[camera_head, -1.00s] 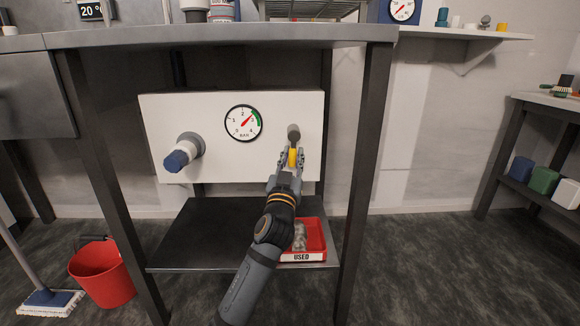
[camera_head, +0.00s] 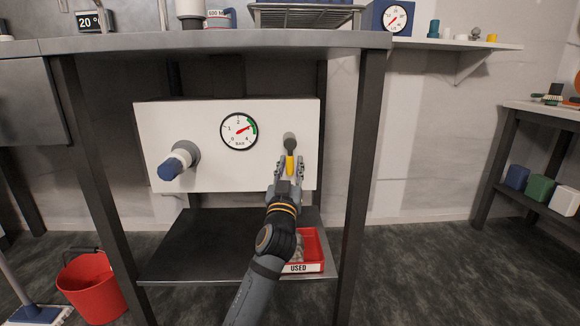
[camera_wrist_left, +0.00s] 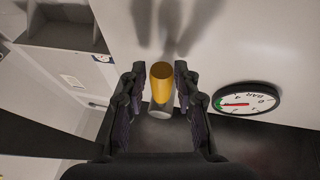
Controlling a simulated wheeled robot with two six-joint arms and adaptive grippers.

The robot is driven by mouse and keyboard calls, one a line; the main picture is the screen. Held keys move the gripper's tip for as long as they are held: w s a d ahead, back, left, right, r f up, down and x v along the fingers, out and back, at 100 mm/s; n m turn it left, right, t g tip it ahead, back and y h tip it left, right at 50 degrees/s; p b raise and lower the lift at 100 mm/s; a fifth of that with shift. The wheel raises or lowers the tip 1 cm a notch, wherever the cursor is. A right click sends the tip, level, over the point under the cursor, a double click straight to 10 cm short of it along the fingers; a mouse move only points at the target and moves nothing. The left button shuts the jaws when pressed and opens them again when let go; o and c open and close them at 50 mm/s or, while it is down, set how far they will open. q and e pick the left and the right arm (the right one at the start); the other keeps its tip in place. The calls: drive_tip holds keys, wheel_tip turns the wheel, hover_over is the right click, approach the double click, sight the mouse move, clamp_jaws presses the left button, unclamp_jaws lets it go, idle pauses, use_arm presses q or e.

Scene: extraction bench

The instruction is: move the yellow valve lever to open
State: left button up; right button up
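The yellow valve lever (camera_head: 290,166) hangs down, close to vertical, from a grey valve stem (camera_head: 289,142) on the right of the white panel (camera_head: 220,178). My left gripper (camera_head: 288,166) has its fingers on both sides of the lever, spread apart. In the left wrist view the yellow lever (camera_wrist_left: 161,84) stands between the two fingers (camera_wrist_left: 160,82), with a narrow gap on each side. My right gripper is not in view.
A pressure gauge (camera_head: 239,131) and a blue-ended knob (camera_head: 172,167) are left of the lever. A red tray marked USED (camera_head: 312,267) sits on the lower shelf (camera_head: 200,247). Dark bench legs (camera_head: 357,180) flank the panel. A red bucket (camera_head: 92,288) stands on the floor left.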

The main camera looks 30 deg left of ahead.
use_arm(q)
drive_tip(key=shift+o, duration=1)
drive_tip(key=shift+r, duration=0.1)
drive_tip(key=shift+r, duration=0.25)
wheel_tip(320, 180, up, 10)
drive_tip(key=shift+f, duration=0.25)
drive_tip(key=shift+s+f, duration=0.1)
